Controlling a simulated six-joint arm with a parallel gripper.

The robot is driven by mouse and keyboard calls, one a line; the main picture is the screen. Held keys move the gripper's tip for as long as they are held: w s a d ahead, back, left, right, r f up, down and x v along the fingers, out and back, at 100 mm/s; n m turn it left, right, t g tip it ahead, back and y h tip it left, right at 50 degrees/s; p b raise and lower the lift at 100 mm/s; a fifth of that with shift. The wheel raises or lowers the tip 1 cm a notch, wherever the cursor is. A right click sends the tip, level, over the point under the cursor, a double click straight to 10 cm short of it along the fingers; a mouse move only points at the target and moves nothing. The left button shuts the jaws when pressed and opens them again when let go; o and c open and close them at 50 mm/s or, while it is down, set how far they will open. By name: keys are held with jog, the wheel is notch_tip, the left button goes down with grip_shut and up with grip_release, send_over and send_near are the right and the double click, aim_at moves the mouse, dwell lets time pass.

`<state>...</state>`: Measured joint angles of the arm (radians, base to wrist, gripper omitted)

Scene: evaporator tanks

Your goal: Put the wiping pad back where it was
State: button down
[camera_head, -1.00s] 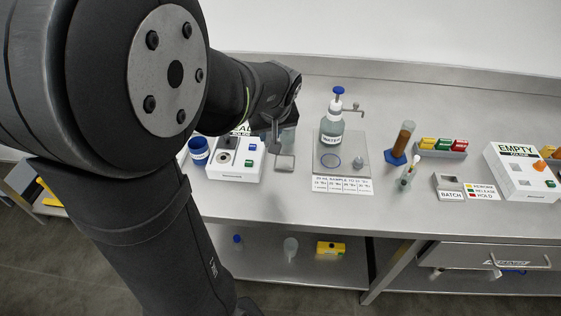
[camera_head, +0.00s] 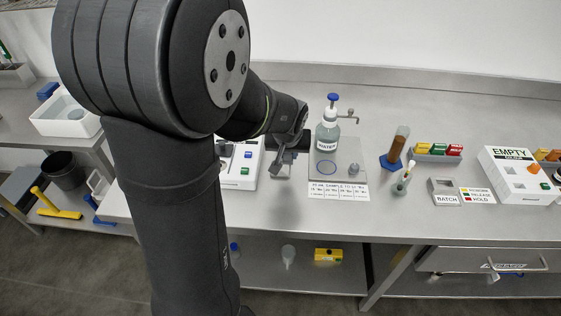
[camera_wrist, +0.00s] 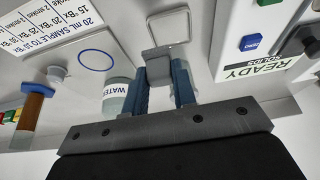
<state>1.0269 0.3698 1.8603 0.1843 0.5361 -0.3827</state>
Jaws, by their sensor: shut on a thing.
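My gripper (camera_wrist: 158,72) is shut on a small grey block, the wiping pad (camera_wrist: 157,64), which sits between the two blue-grey fingertips in the wrist view. Beyond the pad, a thin-rimmed square tray (camera_wrist: 184,38) lies on the bench, apart from the pad in the picture; the height between them is hard to tell. In the head view my gripper (camera_head: 283,156) is over the bench between the white READY box (camera_head: 247,172) and the water bottle's plate. The pad cannot be made out clearly there.
The water bottle (camera_head: 327,138) with its blue-topped pump stands on a plate (camera_head: 350,152) just right of my gripper. A printed label card (camera_head: 338,191) lies in front. A blue-based cylinder (camera_head: 397,146) and the EMPTY box (camera_head: 519,175) are further right. My arm hides part of the left bench.

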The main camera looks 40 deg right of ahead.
jog(key=w+f, duration=0.1)
jog(key=w, duration=0.1)
jog(key=shift+w+a+f, duration=0.15)
jog(key=shift+w+f, duration=0.2)
jog(key=shift+f, duration=1.95)
jog(key=shift+f, duration=0.1)
jog(key=c, duration=1.2)
grip_release()
jog(key=shift+r, duration=0.4)
jog(key=v, duration=1.1)
jog(key=shift+s+a+r, duration=0.15)
jog(key=shift+r, duration=0.05)
